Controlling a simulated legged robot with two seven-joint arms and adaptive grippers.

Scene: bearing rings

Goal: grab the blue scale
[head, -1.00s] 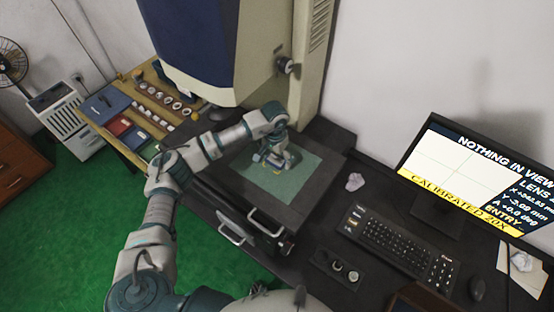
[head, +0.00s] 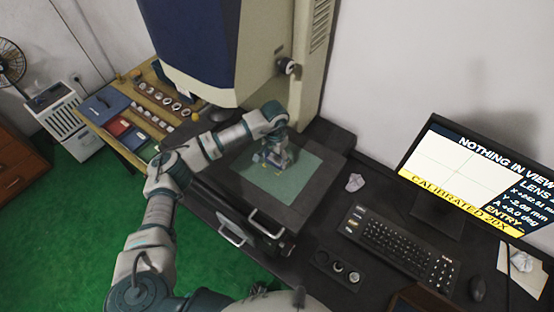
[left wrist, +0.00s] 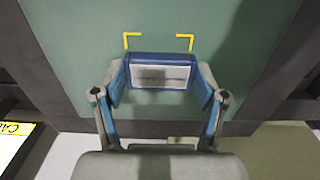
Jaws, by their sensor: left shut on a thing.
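The blue scale (left wrist: 160,74) is a small blue block with a pale plate on its face. It lies at the green glass stage (head: 290,182), just beside two yellow corner marks in the left wrist view. My left gripper (left wrist: 160,92) has its two fingers on either side of the scale and is shut on it. In the head view the left gripper (head: 274,160) is over the stage and mostly hides the scale. Whether the scale touches the stage is hard to tell. My right gripper is not in view.
The tall blue and cream machine (head: 215,50) rises behind the stage. A keyboard (head: 400,248), mouse (head: 478,288) and monitor (head: 480,185) are at the right. A yellow bench (head: 150,105) with rings and coloured boxes is at the left. Crumpled paper (head: 354,182) lies right of the stage.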

